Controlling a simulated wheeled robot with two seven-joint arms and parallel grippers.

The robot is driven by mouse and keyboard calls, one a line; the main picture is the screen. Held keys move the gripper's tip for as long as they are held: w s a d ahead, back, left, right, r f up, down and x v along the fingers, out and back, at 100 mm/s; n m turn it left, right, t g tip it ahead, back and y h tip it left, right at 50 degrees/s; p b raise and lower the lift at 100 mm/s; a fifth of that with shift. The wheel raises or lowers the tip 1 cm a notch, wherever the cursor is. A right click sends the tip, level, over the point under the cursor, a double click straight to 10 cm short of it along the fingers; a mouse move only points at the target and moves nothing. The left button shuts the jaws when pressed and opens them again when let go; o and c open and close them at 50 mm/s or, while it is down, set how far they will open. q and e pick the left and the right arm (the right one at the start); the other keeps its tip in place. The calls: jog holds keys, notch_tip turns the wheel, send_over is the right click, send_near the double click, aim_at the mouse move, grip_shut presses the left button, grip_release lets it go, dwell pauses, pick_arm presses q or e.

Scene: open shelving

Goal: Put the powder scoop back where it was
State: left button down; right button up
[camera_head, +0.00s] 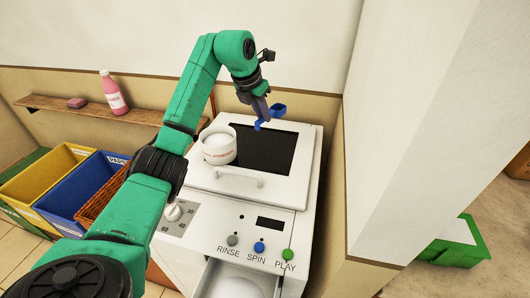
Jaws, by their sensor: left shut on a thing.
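A blue powder scoop (278,110) is held in the air above the dark window of the washing machine lid. My left gripper (263,112) is shut on the scoop, with its fingers pointing down. A white round tub (217,146) with white powder in it stands on the machine top, left of the scoop. The scoop is apart from the tub. My left arm hides part of the machine's left side. My right gripper is not in view.
The white washing machine (205,226) has an open drawer (238,281) at its front. Yellow, blue and wicker bins stand at the left. A wooden shelf (65,107) holds a pink bottle (113,94). A white wall (395,130) stands close on the right.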

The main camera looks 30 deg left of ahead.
pick_arm(q)
notch_tip(320, 180, down, 14)
jog(key=shift+r+p, duration=0.15)
jog(key=shift+p, duration=0.7)
jog(key=shift+f, duration=0.2)
jog(key=c, duration=0.8)
grip_release()
jog(key=shift+c, duration=0.2)
jog(key=shift+r, duration=0.2)
jog(key=shift+s+a+r, duration=0.1)
jog(key=shift+r, duration=0.25)
jog(key=b+v, duration=0.2)
jog(key=v, duration=0.9)
